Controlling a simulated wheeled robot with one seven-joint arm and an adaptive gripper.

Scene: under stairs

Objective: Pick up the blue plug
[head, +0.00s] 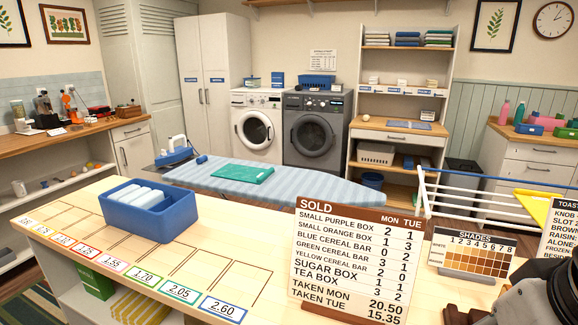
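A small blue piece (201,159) lies at the far left end of the ironing board (320,190), just right of the iron. It may be the blue plug, but it is too small to be sure. The blue and white iron (176,152) stands beside it.
A wooden counter (255,235) lies in front, with a blue bin (150,212) of white items, a SOLD board (350,255) and a shade card (470,255). A folded green cloth (243,174) lies on the ironing board. A drying rack (480,195) stands at the right.

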